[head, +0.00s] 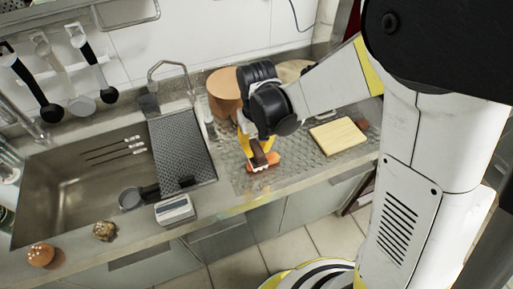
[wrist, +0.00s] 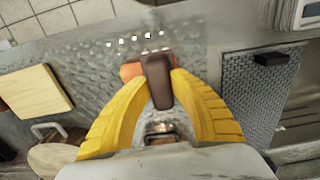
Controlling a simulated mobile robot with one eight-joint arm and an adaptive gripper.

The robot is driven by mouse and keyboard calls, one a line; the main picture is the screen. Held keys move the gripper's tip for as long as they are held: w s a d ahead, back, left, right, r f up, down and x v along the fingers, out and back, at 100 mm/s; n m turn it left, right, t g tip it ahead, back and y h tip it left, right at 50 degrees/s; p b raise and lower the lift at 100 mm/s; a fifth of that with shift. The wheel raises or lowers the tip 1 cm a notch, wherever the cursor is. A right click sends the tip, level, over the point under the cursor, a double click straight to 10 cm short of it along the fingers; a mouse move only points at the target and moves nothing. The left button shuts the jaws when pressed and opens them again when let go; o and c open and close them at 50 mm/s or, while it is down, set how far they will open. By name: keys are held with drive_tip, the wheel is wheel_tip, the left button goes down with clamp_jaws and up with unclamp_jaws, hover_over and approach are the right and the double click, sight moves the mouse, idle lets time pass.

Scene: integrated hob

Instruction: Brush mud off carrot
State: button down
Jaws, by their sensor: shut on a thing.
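My gripper (head: 257,147) is shut on a dark brown block-like brush (head: 257,154) above the worktop. In the wrist view, the yellow fingers (wrist: 160,84) close on both sides of the brown brush (wrist: 157,76). The orange carrot (head: 264,168) lies on the textured metal worktop under the brush. In the wrist view, part of the carrot (wrist: 130,71) shows to the left of the brush, which covers its middle. The brush looks to be at or on the carrot; I cannot tell whether they touch. Mud on the carrot is not clearly visible.
A cutting board (head: 338,136) lies right of the carrot. A sink (head: 85,185) with a dark perforated tray (head: 181,150) is to the left. A round wooden container (head: 224,86) stands behind. A scale-like device (head: 175,209) and a bun-like item (head: 40,255) are near the front edge.

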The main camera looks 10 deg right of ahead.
drive_tip(key=shift+r, duration=0.1)
idle(0.4)
drive_tip(key=shift+d, duration=0.1)
drive_tip(key=shift+w+d, duration=0.25)
drive_tip(key=shift+d, duration=0.45)
drive_tip(key=shift+s+a+r, duration=0.1)
drive_tip(key=shift+s+a, duration=0.15)
drive_tip(key=shift+a, duration=0.6)
drive_tip(key=shift+w+d, duration=0.25)
drive_tip(key=shift+d, duration=0.6)
